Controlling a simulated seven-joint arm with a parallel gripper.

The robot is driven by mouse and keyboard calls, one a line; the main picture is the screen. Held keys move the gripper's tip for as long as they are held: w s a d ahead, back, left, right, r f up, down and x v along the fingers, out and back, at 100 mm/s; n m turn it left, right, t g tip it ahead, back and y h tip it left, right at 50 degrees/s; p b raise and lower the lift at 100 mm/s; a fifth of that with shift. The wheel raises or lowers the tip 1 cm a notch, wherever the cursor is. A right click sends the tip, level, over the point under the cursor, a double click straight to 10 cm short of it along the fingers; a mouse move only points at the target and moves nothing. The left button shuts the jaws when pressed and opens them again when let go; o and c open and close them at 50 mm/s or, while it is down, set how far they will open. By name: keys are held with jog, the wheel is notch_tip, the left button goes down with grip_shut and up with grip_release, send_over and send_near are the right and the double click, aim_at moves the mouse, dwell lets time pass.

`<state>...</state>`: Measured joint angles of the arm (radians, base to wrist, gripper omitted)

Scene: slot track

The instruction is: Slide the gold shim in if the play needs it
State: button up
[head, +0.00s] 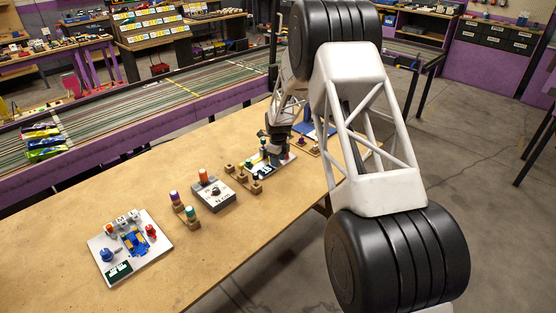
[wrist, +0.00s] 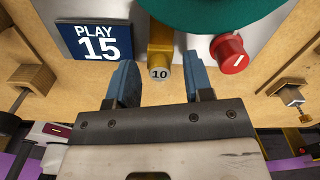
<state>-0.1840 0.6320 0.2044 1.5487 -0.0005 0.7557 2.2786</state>
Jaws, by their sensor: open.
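In the wrist view a gold piece marked 10 (wrist: 160,60), which looks like the gold shim, stands at the edge of a pale plate. My gripper (wrist: 161,84) is open, with one blue finger to each side of the gold piece and a gap on both sides. I cannot tell whether the fingers are level with it. A dark blue sign (wrist: 96,41) left of it reads "PLAY 15". In the head view my gripper (head: 277,148) is over the white plate (head: 285,168) at the far part of the table; the gold piece cannot be made out there.
A red knob (wrist: 230,52) is close right of my fingers, and a teal round part (wrist: 215,12) lies beyond. Small wooden blocks (head: 243,178) stand beside the plate. A grey box (head: 213,192) and a white board (head: 105,250) stand nearer. The table's front is clear.

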jog(key=shift+c, duration=0.3)
grip_shut()
jog(key=shift+w+a, duration=1.6)
jog(key=shift+o, duration=0.3)
grip_release()
notch_tip(320, 180, up, 8)
jog(key=shift+f, duration=0.1)
